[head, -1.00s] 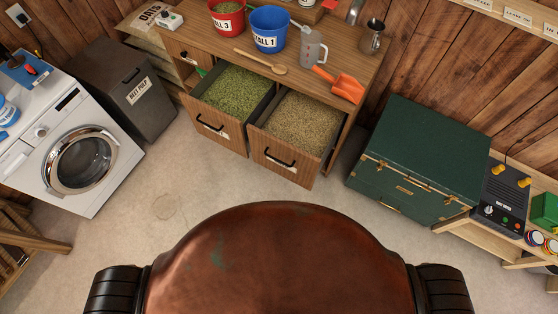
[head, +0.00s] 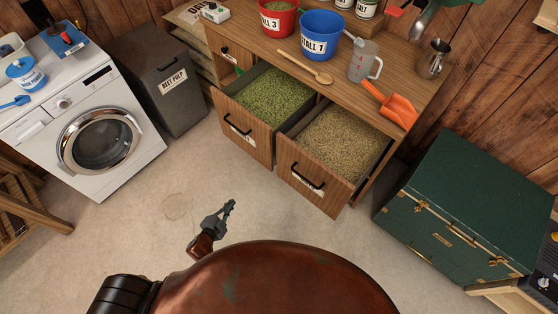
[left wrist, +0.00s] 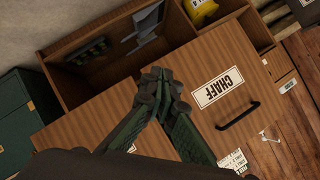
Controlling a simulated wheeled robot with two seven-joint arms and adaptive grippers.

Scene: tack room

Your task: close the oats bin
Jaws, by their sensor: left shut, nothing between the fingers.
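The oats bin (head: 318,182) appears to be the right one of two pulled-out wooden bins, filled with pale grain; its label is too small to read. It stands open and tilted out, with a dark handle on its front. The left bin (head: 246,138), full of green feed, is also open. My left gripper (head: 230,206) is shut and empty, over the floor in front of the bins and apart from them. In the left wrist view its fingers (left wrist: 160,80) are together before a wooden panel labelled CHAFF (left wrist: 222,85). My right gripper is not in view.
The counter (head: 290,62) above the bins holds a red bucket (head: 278,18), a blue bucket (head: 322,35), a jug (head: 363,60) and an orange scoop (head: 392,106). A green trunk (head: 465,200) stands right, a grey beet pulp bin (head: 165,85) and washer (head: 90,135) left. Floor between is clear.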

